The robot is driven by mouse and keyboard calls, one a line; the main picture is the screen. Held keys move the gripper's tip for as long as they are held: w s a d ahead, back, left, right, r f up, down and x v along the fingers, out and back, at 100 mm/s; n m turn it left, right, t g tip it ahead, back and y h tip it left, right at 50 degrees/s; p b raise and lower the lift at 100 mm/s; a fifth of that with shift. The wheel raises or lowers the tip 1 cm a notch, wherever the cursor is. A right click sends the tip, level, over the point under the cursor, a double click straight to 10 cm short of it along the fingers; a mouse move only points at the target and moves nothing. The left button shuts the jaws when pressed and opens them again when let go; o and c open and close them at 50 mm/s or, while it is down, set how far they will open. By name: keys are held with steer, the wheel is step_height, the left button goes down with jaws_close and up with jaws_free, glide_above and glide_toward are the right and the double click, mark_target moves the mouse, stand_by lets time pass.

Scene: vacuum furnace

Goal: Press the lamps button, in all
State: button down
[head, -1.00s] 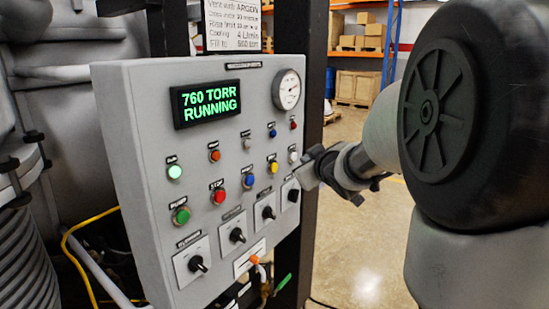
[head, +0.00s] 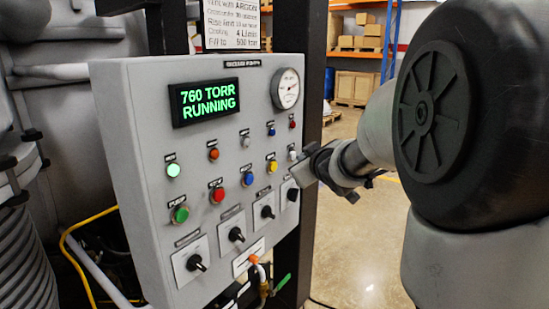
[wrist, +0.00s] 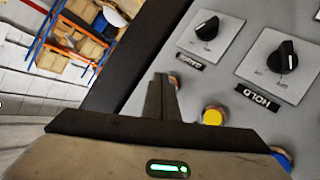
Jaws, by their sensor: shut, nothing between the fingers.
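The grey control panel (head: 150,110) carries rows of small coloured buttons. I cannot read which one is labelled lamps. A white button (head: 292,156) is at the right end of the second row, just left of my gripper (head: 302,170). My gripper is shut and empty, its tip very close to the panel's right edge; I cannot tell if it touches. In the wrist view my shut fingers (wrist: 164,88) partly cover a small button (wrist: 175,81). A yellow button (wrist: 213,116) is right of them; it shows in the head view (head: 271,168) left of the white one.
Rotary knobs (head: 267,212) stick out below the buttons, close to my gripper. Green, red and blue buttons (head: 249,180) lie further left. The display (head: 206,101) reads 760 TORR RUNNING, with a round gauge (head: 286,88) beside it. Open floor (head: 365,250) lies right of the panel.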

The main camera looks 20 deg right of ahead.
steer(key=shift+w+a, duration=0.25)
steer(key=shift+w, duration=0.05)
stand_by(0.6)
steer(key=shift+s, duration=0.1)
steer(key=shift+s+d+p, duration=0.35)
steer(key=shift+s+d, duration=0.15)
steer(key=shift+s, duration=0.05)
steer(key=s+d+p, duration=0.1)
steer(key=s, duration=0.1)
steer(key=s+d+p, duration=0.2)
stand_by(0.7)
stand_by(0.4)
